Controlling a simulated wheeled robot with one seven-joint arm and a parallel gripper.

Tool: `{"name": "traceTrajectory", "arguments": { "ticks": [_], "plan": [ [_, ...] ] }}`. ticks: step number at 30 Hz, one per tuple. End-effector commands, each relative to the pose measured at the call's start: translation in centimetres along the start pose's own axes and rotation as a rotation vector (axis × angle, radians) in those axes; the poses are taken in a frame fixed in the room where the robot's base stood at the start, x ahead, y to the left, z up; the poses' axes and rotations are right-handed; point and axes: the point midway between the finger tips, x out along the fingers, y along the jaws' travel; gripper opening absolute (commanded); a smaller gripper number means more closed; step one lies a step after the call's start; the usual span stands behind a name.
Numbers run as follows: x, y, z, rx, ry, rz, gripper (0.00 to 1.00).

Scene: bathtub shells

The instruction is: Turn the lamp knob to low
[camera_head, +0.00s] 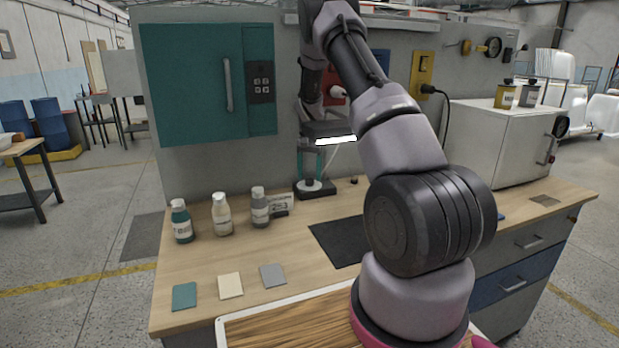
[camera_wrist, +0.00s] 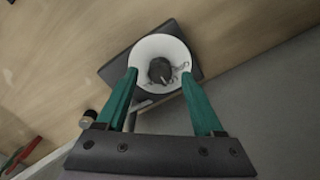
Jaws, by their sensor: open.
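The lamp's control is a dark round knob (camera_wrist: 160,70) in the middle of a white dial (camera_wrist: 147,47) on a dark box (camera_wrist: 116,68). A pale mark shows on the knob, and small marks show on the dial's right side; I cannot read them. In the head view the box (camera_head: 329,189) stands at the back of the bench, under a bright light strip (camera_head: 335,140). My gripper (camera_wrist: 160,74) is open, its teal fingers on either side of the knob, with gaps to it. In the head view my gripper (camera_head: 316,178) points down over the white dial.
Several bottles (camera_head: 222,215) stand on the bench (camera_head: 190,268) left of the box. Colour swatches (camera_head: 230,286) and a dark mat (camera_head: 338,240) lie in front. A white cabinet (camera_head: 490,140) stands at right, a teal wall cabinet (camera_head: 190,85) at left. A red-handled tool (camera_wrist: 22,156) lies nearby.

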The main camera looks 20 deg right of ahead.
Motion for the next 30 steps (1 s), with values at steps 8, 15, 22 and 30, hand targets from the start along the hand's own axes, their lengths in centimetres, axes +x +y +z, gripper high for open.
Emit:
{"name": "traceTrajectory", "arguments": {
  "ticks": [8,15,22,30],
  "plan": [
    [-5.8,-0.1,-0.1,0.000,0.004,-0.002,0.69],
    [-8.8,0.0,0.0,-0.001,0.002,0.000,0.69],
    [-9.2,0.0,0.0,0.000,0.001,0.001,0.69],
    [-9.2,0.0,0.0,0.000,0.001,0.000,0.69]
  ]
}}
